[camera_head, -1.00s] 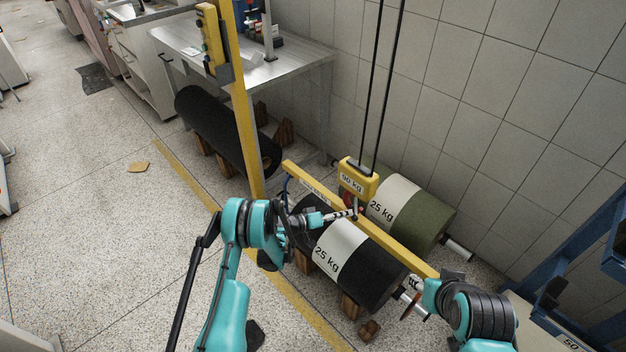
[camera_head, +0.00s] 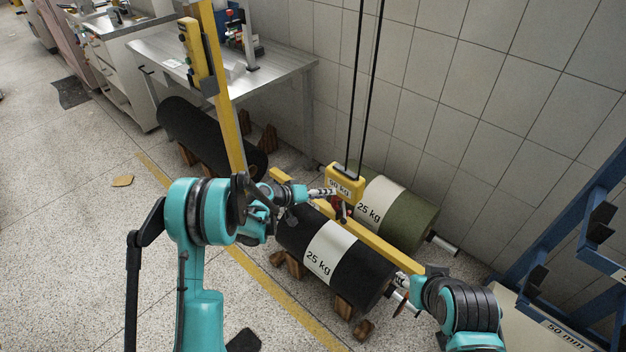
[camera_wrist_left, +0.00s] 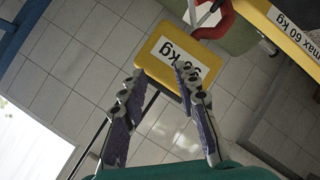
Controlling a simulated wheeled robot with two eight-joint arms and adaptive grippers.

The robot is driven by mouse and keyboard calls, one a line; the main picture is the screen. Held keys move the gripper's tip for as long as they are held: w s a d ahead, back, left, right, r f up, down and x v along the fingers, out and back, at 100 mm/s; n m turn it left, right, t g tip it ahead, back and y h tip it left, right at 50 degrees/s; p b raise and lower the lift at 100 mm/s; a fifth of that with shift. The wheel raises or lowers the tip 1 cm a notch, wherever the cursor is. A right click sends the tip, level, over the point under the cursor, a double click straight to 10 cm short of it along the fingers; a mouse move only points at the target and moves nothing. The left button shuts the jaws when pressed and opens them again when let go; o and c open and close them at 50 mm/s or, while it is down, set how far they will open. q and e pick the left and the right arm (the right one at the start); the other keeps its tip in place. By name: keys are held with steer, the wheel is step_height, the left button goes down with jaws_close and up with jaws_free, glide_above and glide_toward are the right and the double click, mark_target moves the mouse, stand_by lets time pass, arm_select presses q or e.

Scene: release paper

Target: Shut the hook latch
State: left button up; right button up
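The yellow hoist block (camera_head: 345,182) hangs on two dark cables above the yellow lifting beam (camera_head: 372,243). A red hook (camera_head: 338,209) hangs under the block at the beam; its latch is too small to make out. In the left wrist view the yellow block (camera_wrist_left: 160,48) lies beyond my fingers, with part of the red hook (camera_wrist_left: 214,24) above it. My left gripper (camera_head: 328,192) is beside the block's left side; its fingers (camera_wrist_left: 160,72) are apart with nothing clearly gripped. My right gripper (camera_head: 408,284) is near the beam's right end, its fingers mostly hidden.
A black roll (camera_head: 362,272) marked 25 kg lies under the beam on wooden chocks. A green roll (camera_head: 415,215) lies behind it by the tiled wall. A yellow post (camera_head: 222,95) stands left, and a blue rack (camera_head: 570,230) stands right.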

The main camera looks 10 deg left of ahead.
arm_select(q)
steer(key=s+a+r+y+p, duration=0.2)
steer(key=s+r, duration=0.5)
steer(key=r, duration=0.6)
steer(key=shift+s+a+g+y, duration=0.3)
steer(key=shift+s+y, duration=0.05)
steer(key=shift+y, duration=0.15)
arm_select(e)
step_height(320, 180, up, 3)
steer(key=shift+f, duration=0.2)
steer(key=shift+o, duration=0.3)
